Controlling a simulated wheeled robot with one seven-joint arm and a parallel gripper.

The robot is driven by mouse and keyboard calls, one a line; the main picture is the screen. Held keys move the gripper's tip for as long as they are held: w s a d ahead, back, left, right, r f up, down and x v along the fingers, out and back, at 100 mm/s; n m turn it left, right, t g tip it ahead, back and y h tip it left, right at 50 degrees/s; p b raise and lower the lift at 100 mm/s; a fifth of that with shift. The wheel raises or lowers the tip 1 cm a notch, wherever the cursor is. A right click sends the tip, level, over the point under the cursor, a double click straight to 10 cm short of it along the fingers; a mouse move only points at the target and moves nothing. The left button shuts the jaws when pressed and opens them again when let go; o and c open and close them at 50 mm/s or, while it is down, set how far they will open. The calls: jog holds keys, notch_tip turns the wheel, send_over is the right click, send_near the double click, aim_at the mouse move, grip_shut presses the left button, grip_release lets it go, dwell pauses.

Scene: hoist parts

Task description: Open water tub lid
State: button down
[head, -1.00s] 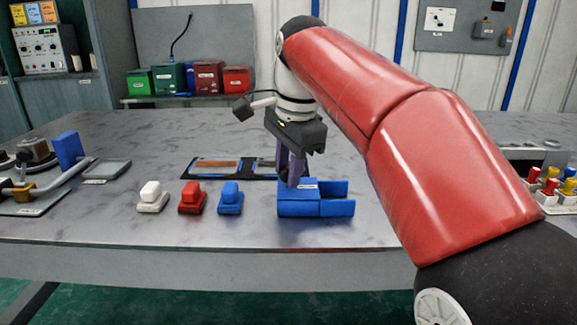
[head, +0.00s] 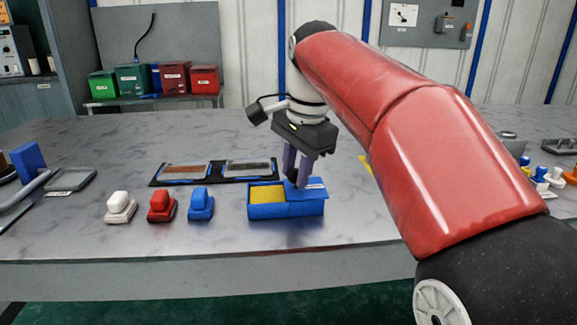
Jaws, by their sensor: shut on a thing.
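The water tub (head: 270,211) is a blue box near the middle of the table's front. Its left half is uncovered and shows a yellow inside (head: 266,193). The blue lid (head: 312,194) covers the right part of the tub. My gripper (head: 297,181) points down at the lid's left portion, its fingers shut on the lid. The exact contact is small and partly hidden by the fingers.
White (head: 120,207), red (head: 161,206) and blue (head: 201,205) handled blocks stand in a row left of the tub. A black tray (head: 213,170) with two plates lies behind. The table front around the tub is clear.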

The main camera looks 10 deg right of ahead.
aim_at(301, 192)
jog(key=c, duration=1.1)
grip_release()
jog(key=shift+c, duration=0.2)
notch_tip(301, 192, up, 8)
jog(key=s+p, duration=0.1)
jog(key=p, duration=0.1)
jog(key=shift+d+f, duration=0.15)
jog(key=shift+d, duration=0.2)
jog(key=shift+s, duration=0.15)
